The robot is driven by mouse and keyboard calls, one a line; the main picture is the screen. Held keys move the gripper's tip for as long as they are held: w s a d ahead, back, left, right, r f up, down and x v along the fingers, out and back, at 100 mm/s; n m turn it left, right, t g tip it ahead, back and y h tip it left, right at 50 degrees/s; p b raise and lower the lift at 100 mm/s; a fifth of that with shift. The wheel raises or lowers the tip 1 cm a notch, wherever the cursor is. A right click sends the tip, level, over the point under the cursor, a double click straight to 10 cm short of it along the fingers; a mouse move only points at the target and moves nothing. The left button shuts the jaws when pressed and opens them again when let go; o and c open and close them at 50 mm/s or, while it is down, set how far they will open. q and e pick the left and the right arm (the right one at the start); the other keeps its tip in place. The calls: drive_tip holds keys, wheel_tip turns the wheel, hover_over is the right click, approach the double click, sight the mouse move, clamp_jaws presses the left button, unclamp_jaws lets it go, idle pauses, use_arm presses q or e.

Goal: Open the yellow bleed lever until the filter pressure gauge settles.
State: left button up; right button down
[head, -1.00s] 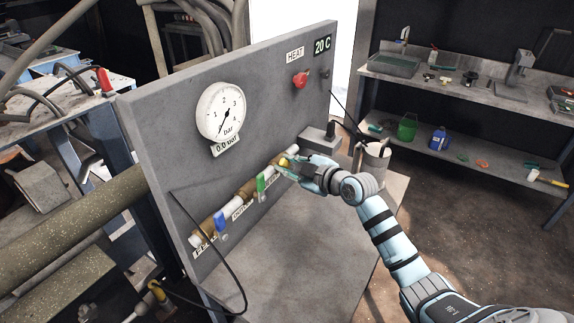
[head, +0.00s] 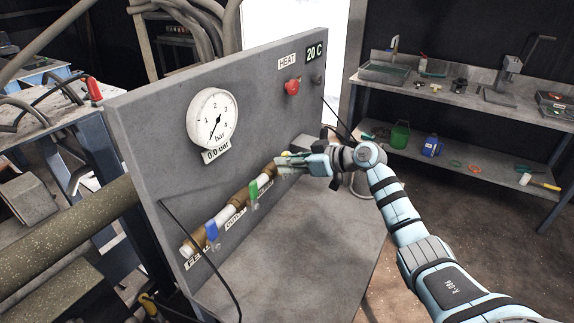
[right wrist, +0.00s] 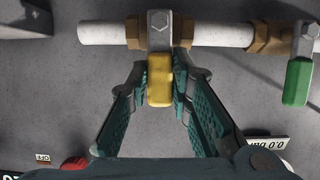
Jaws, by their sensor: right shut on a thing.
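The yellow bleed lever (right wrist: 160,80) is on a valve of the pipe (right wrist: 106,33), and in the right wrist view it sits between my gripper's fingers, pointing away from the pipe. My right gripper (right wrist: 161,80) is shut on the lever. In the head view the right gripper (head: 284,165) is at the far end of the panel's pipe and hides most of the lever. The round pressure gauge (head: 212,118) has its needle low on the left, and the tag below it (head: 216,155) reads 0.0 bar. My left gripper is not in view.
A green lever (head: 253,193) and a blue lever (head: 211,231) stand nearer on the same pipe. A red knob (head: 292,87) is on the panel above. A black cable (head: 205,257) hangs in front of the panel. The grey surface (head: 300,250) below is clear.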

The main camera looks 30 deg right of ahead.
idle(0.3)
drive_tip(key=c, duration=1.4)
unclamp_jaws()
drive_tip(key=shift+d, duration=0.1)
drive_tip(key=shift+c, duration=0.2)
drive_tip(key=v, duration=1.2)
drive_tip(key=shift+w, duration=0.15)
